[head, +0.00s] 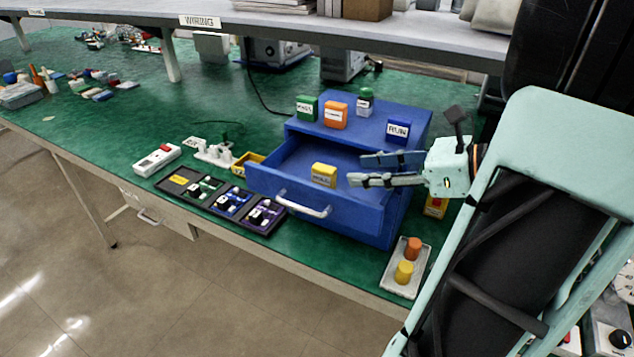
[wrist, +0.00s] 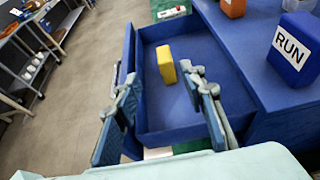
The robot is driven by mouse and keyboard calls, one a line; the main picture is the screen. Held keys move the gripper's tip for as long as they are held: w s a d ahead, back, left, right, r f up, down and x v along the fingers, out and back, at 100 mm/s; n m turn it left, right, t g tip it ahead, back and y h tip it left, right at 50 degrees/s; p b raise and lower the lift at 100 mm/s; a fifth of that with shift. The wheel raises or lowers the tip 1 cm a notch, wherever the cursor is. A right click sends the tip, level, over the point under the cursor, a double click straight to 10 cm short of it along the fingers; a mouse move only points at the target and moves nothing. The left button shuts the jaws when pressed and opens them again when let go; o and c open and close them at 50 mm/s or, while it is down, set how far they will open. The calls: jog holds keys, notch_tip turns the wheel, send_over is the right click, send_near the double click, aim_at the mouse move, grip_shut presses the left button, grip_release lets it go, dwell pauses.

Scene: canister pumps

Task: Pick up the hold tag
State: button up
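A small yellow block (head: 324,174) with a white label stands in the open blue drawer (head: 285,186). The label is too small to read surely; this block is the likely hold tag. It also shows in the wrist view (wrist: 166,64), on the drawer floor beyond my fingers. My gripper (head: 356,170) is open and empty, to the right of the block in the head view. Its two fingers are spread wide and point toward the block, without visible contact. In the wrist view the right finger (wrist: 208,103) reaches close to the block's lower edge in the picture.
The blue cabinet top (head: 350,128) carries green, orange and blue labelled blocks and a small bottle. The blue one (wrist: 293,48) reads RUN. A dark tray (head: 220,200) lies left of the drawer; a tray with orange and yellow knobs (head: 405,268) stands right.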

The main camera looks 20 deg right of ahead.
aim_at(327, 168)
jog(key=x, duration=0.5)
jog(key=shift+d+f, duration=0.1)
jog(key=shift+d, duration=0.05)
jog(key=b+x, duration=0.1)
jog(key=x, duration=0.4)
jog(key=shift+w, duration=0.45)
grip_shut()
